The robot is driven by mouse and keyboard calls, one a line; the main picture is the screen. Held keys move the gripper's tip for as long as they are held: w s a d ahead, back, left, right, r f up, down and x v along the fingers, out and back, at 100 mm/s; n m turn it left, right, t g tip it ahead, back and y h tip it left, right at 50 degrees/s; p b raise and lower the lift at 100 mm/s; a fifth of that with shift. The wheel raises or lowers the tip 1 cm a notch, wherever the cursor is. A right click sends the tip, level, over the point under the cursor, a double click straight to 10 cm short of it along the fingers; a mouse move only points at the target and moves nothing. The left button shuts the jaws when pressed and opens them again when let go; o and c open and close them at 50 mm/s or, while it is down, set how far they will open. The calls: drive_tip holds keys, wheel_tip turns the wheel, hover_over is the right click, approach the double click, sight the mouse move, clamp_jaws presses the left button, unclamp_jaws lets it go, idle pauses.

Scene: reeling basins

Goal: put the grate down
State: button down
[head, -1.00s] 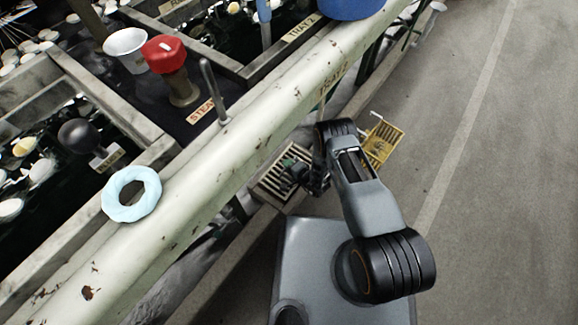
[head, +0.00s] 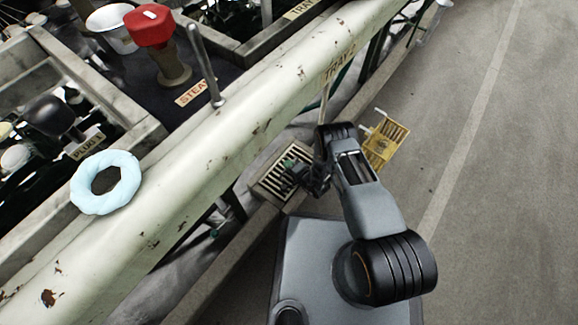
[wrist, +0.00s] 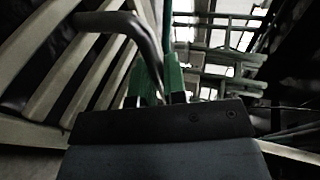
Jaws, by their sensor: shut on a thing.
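The grate (head: 267,185) is a pale, slatted panel with dark gaps, low beside the basin rail in the head view. In the wrist view its cream slats (wrist: 62,62) fill the left side, with a dark bent handle bar (wrist: 122,22) in front of them. My gripper (head: 290,164) is over the grate's right part, and its green fingers also show in the wrist view (wrist: 172,82). It is shut on the grate, seemingly at the handle. The fingers and arm hide part of the grate. I cannot tell whether the grate touches what is below.
A yellow slatted piece (head: 388,142) lies on the floor just right of my arm. The pale, rust-chipped rail (head: 240,150) runs diagonally, carrying a light-blue ring (head: 105,183). A red valve knob (head: 150,26) stands behind it. The grey floor (head: 500,220) at right is clear.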

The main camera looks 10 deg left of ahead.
drive_tip(key=shift+w+f, duration=0.1)
drive_tip(key=shift+f, duration=0.1)
drive_tip(key=c, duration=1.2)
unclamp_jaws()
drive_tip(key=shift+o, duration=0.2)
